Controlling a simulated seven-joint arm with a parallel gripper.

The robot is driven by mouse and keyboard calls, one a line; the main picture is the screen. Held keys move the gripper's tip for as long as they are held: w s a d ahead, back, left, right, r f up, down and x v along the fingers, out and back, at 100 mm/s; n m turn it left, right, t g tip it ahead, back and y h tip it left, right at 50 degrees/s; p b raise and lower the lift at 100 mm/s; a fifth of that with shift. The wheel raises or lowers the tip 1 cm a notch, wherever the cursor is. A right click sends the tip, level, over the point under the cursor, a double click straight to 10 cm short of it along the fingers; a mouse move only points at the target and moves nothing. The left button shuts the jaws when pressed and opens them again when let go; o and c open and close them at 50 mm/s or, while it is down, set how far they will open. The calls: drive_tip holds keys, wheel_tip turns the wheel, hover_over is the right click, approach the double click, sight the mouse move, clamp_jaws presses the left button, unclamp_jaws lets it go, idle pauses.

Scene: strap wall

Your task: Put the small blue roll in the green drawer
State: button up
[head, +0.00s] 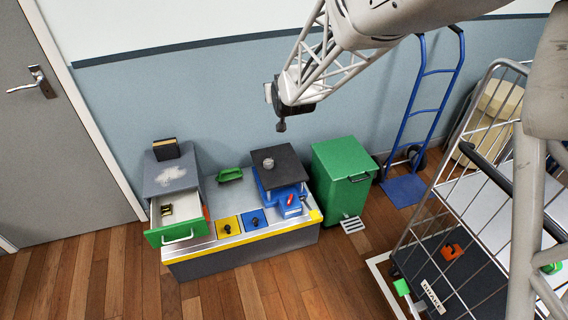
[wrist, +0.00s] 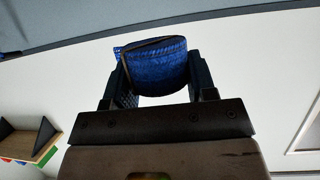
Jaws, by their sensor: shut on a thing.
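My gripper (head: 281,123) hangs high above the bench in the head view, right of the green drawer and well above it. In the wrist view its two dark fingers are shut on the small blue roll (wrist: 157,66), which has a dark band across it. In the head view the roll is too small and dark to make out clearly at the fingertips. The green drawer (head: 176,233) stands pulled open from a grey cabinet at the left end of the bench. A small yellow and dark thing lies inside it, toward the back.
A dark box (head: 166,149) sits on the cabinet. The bench (head: 240,239) carries a green tray (head: 229,174), yellow and blue plates with black knobs, and a dark-topped blue block. A green bin (head: 343,168), blue hand truck (head: 405,188) and wire cart stand to the right.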

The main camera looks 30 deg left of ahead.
drive_tip(key=w+a+f+n+g+y, duration=0.1)
drive_tip(key=w+a+f, duration=0.15)
drive_tip(key=f, duration=0.65)
drive_tip(key=w+a+f+n+g+y, duration=0.1)
drive_tip(key=w+f+n+g, duration=0.15)
drive_tip(key=f, duration=0.65)
drive_tip(key=w+a+f+n+g+y, duration=0.15)
drive_tip(key=w+f, duration=0.25)
drive_tip(key=f, duration=0.5)
drive_tip(key=s+d+f+n+g, duration=0.1)
drive_tip(key=s+f+n+g, duration=0.1)
drive_tip(key=f, duration=1.1)
drive_tip(key=s+f+n+g+y, duration=0.1)
drive_tip(key=s+f+n+g, duration=0.1)
drive_tip(key=f, duration=1.2)
drive_tip(key=shift+s+d+f, duration=0.15)
drive_tip(key=shift+d+f, duration=0.1)
drive_tip(key=shift+d, duration=0.1)
drive_tip(key=w+a, duration=0.3)
drive_tip(key=w+a+f, duration=0.1)
drive_tip(key=w+a, duration=0.2)
drive_tip(key=w, duration=0.1)
drive_tip(key=w+a, duration=0.3)
drive_tip(key=w, duration=0.1)
drive_tip(key=shift+a+f, duration=0.1)
drive_tip(key=shift+f, duration=0.05)
